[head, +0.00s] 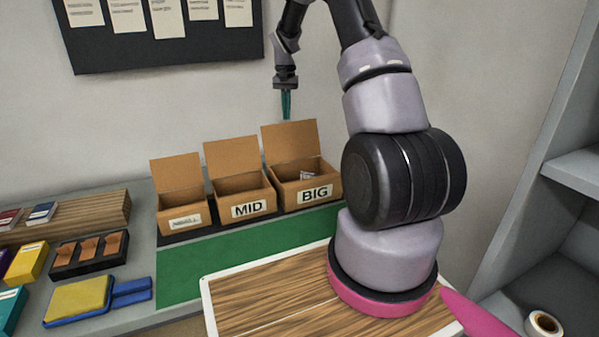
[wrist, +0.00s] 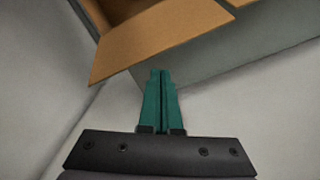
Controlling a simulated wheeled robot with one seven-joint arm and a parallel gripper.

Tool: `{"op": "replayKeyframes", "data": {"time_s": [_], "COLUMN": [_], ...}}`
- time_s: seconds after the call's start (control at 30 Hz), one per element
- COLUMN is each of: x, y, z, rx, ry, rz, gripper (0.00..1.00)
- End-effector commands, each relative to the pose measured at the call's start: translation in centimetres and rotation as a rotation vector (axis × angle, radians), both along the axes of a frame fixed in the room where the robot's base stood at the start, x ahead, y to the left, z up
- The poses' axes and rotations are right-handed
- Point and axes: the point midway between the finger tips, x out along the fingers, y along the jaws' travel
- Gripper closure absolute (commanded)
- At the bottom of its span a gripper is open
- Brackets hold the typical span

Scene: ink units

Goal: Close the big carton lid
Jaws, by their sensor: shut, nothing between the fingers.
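The big carton (head: 308,189), labelled BIG, stands at the right end of a row of three cartons. Its lid (head: 291,141) stands up at the back, so the carton is open. Something small and pale lies inside it. My gripper (head: 286,104) has green fingers and is above and behind the raised lid, pointing down. In the head view the fingertips come close to the lid's top edge; contact cannot be told. In the wrist view the gripper (wrist: 162,75) is shut and empty, with a brown carton flap (wrist: 155,35) just beyond the fingertips.
The MID carton (head: 243,196) and the small carton (head: 182,211) stand to the left, lids also up. A wall board (head: 160,45) hangs behind. A green mat (head: 240,257) lies clear in front. A yellow and blue pad (head: 80,300) lies at the front left.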

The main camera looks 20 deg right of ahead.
Motion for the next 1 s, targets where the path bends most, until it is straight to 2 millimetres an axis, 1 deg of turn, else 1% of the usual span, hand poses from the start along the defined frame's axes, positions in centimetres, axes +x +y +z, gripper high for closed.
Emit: {"op": "replayKeyframes", "data": {"time_s": [0.47, 0.9, 1.0], "x": [0.0, 0.0, 0.0], "y": [0.0, 0.0, 0.0], "z": [-0.2, -3.1, -3.4], "rx": [0.001, 0.0, 0.0], "ry": [0.001, 0.001, 0.0], "rz": [0.0, -0.001, 0.0], "gripper": [1.0, 1.0, 1.0]}}
